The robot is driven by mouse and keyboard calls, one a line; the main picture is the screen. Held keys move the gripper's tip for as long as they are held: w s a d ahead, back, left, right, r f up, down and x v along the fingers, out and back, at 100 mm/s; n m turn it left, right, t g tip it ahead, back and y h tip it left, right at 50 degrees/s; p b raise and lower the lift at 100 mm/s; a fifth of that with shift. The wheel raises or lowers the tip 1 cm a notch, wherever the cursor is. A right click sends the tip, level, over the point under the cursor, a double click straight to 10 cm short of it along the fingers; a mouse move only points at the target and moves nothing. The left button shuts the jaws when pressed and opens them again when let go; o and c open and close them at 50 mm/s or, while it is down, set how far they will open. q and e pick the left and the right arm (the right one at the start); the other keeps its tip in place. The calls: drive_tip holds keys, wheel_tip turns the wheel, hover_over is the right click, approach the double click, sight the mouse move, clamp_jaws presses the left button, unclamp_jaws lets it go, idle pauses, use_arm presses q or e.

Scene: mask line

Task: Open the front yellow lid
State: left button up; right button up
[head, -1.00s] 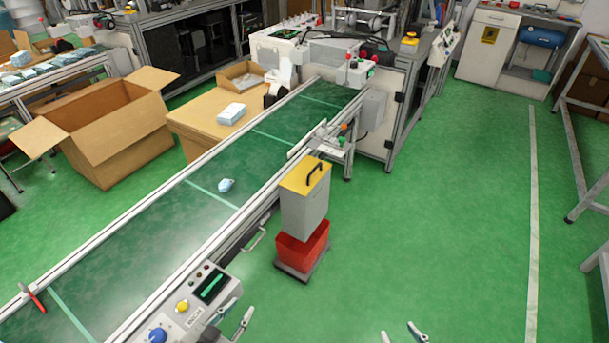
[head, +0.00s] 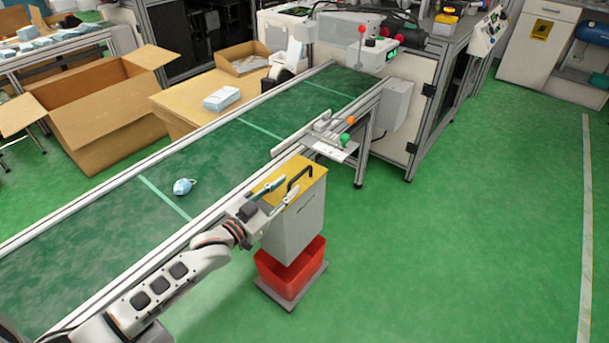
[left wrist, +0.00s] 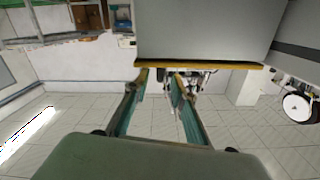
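The yellow lid (head: 296,167) with a black handle (head: 301,178) sits shut on the grey bin (head: 295,228) beside the conveyor. My left gripper (head: 283,184) is at the lid's near left side, fingers apart, with nothing between them. In the left wrist view, which looks upside down, the open left gripper (left wrist: 160,78) has its fingertips close to the lid's yellow edge (left wrist: 200,65) below the grey bin wall (left wrist: 200,28). I cannot tell whether they touch it. The handle is hidden there. My right gripper is not in view.
A red crate (head: 290,272) stands under the bin. The conveyor (head: 225,155) runs along the left, with a blue mask (head: 183,186) on it. A bracket with coloured knobs (head: 333,140) stands just behind the bin. The green floor (head: 470,230) to the right is clear.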

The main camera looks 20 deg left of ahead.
sight(309, 168)
use_arm(q)
drive_tip(key=b+x, duration=0.1)
drive_tip(key=x, duration=0.5)
drive_tip(key=shift+w+f, duration=0.1)
drive_tip(key=shift+w, duration=0.1)
drive_tip(key=shift+w+d+b, duration=0.3)
drive_tip(key=shift+w+b, duration=0.05)
drive_tip(key=shift+w, duration=0.25)
drive_tip(key=shift+c, duration=0.3)
clamp_jaws()
